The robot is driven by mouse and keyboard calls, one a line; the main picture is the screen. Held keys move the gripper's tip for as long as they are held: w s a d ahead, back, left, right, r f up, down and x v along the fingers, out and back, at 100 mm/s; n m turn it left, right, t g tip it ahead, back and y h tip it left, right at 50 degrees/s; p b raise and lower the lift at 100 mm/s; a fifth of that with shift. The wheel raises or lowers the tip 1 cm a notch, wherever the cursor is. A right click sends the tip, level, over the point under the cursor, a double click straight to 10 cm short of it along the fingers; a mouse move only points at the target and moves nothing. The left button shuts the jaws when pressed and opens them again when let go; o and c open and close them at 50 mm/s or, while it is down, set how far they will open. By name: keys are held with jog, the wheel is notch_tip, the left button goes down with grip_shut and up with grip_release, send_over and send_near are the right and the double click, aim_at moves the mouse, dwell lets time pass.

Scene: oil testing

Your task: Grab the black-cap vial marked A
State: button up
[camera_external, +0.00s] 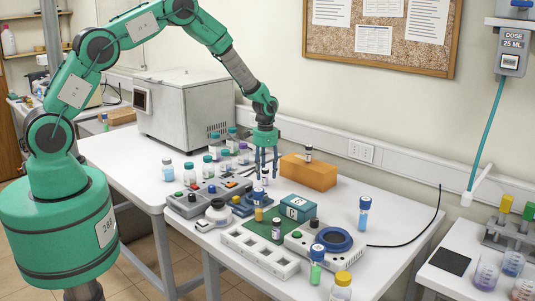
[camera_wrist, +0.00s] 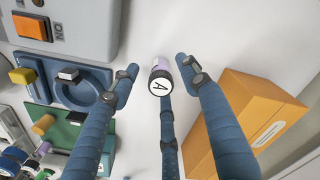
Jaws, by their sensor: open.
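The black-cap vial marked A (camera_wrist: 160,82) stands on the white table in the wrist view, its white top with the letter A facing the camera. Its body looks pale purple. In the external view a small dark-capped vial (camera_external: 265,178) shows right below my gripper (camera_external: 266,170); its letter is too small to read there. In the wrist view the blue fingers of my gripper (camera_wrist: 164,88) are spread on several sides of the vial, with visible gaps at left and right. Whether the lower finger touches it I cannot tell.
An orange box (camera_external: 308,172) stands close to the right, with another dark-capped vial (camera_external: 308,151) on it. A grey device (camera_external: 208,192) lies to the left. A teal box (camera_external: 298,207) and a white rack (camera_external: 260,252) stand nearer the front. Several capped bottles stand behind.

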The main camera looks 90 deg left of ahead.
aim_at(265, 178)
jog(key=shift+a+f, duration=0.1)
jog(key=shift+f, duration=1.75)
grip_shut()
